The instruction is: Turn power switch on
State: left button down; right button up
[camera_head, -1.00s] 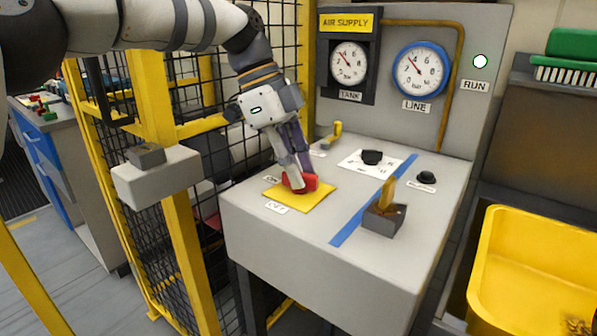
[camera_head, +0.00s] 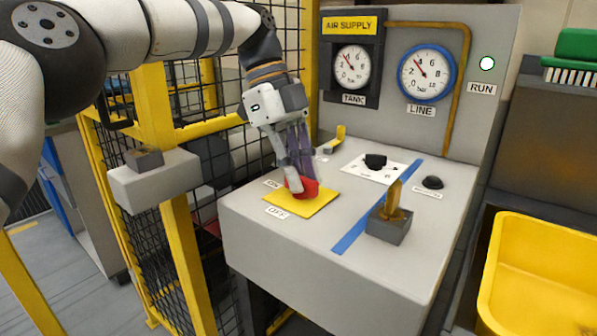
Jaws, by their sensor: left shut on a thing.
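The red power switch (camera_head: 311,189) sits on a yellow plate (camera_head: 317,205) at the left of the grey console top. An ON label (camera_head: 271,184) lies at the plate's left corner and an OFF label (camera_head: 277,212) at its front. My left gripper (camera_head: 302,184) reaches down from above and is shut on the red switch. Its fingers hide part of the switch, so I cannot tell exactly which way it points. My right gripper is not in view.
The console panel carries a tank gauge (camera_head: 352,67), a line gauge (camera_head: 426,73) and a pale RUN lamp (camera_head: 487,63). A black knob (camera_head: 375,161), a black button (camera_head: 433,182) and a yellow lever (camera_head: 393,201) stand right of the switch. A mesh fence (camera_head: 165,240) stands left.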

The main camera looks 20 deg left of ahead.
pick_arm(q)
jog(key=c, duration=1.6)
grip_release()
